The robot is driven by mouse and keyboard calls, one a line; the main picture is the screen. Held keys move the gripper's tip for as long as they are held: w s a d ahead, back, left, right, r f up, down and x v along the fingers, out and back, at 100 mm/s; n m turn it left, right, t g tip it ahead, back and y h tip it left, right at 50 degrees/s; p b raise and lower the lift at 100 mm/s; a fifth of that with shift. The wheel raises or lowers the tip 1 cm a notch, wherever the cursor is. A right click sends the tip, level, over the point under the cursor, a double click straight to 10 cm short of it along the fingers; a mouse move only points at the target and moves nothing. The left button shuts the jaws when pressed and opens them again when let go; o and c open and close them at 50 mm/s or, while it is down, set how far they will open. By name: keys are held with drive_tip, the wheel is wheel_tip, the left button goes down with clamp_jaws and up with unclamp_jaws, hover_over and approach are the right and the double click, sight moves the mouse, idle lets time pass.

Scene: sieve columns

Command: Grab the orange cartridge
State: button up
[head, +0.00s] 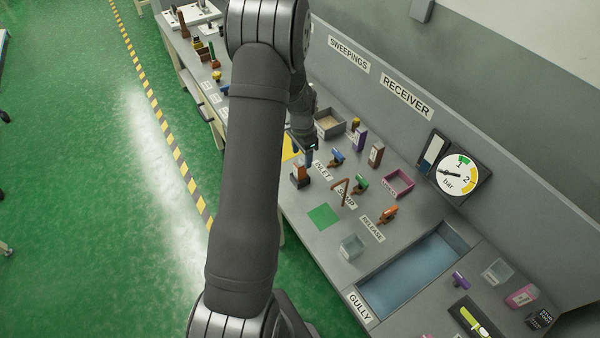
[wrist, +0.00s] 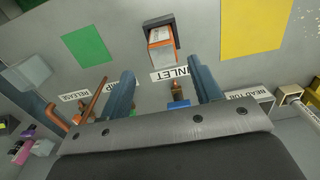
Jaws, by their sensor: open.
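An orange cartridge (wrist: 160,38) with a pale face sits in a dark holder beside the INLET label in the wrist view. In the head view it appears as the orange block (head: 299,172) left of the INLET label. My gripper (wrist: 163,72) is open and empty, its two blue-grey fingers apart. The cartridge lies beyond the fingertips, roughly in line with the gap between them. In the head view my gripper (head: 305,146) is above the bench, just beyond the cartridge and partly hidden by my arm.
A blue-handled valve (head: 336,158), a green-handled valve (head: 361,183) and an orange valve (head: 388,215) stand nearby. Purple (head: 360,138) and brown (head: 376,154) blocks stand farther back. A green square (head: 323,216) on the bench is clear. A pressure gauge (head: 459,176) stands at right.

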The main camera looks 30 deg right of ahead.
sight(300, 163)
drive_tip(key=f, duration=0.8)
drive_tip(key=shift+w+a, duration=0.2)
drive_tip(key=shift+w, duration=0.05)
drive_tip(key=c, duration=1.1)
